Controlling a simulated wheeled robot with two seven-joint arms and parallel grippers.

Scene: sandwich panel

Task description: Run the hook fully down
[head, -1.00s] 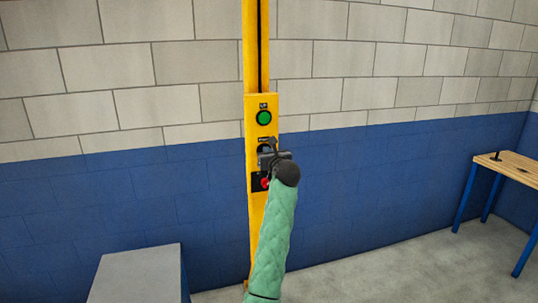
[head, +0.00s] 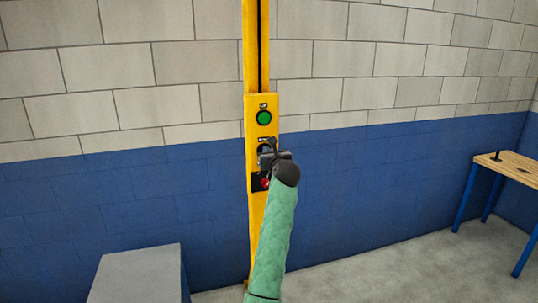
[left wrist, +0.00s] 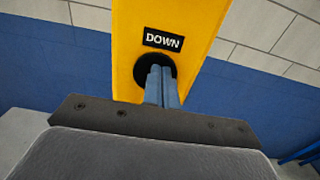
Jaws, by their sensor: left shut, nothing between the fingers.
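A yellow control post (head: 263,103) stands against the wall. It carries a green button (head: 264,118) at the top and a red button (head: 265,183) on a black plate lower down, partly hidden. My left gripper (head: 266,152) is in front of the middle of the panel. In the left wrist view, its shut fingers (left wrist: 161,85) point at a round black button (left wrist: 156,66) under a DOWN label (left wrist: 163,40) and cover its lower middle. The fingertips look to be at the button; I cannot tell how far it is pressed. The hook is not in view, nor is my right gripper.
A grey box (head: 138,275) stands at the lower left. A wooden-topped table (head: 510,167) with blue legs is at the right. The blue and grey block wall (head: 380,190) is close behind the post. The floor at right is clear.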

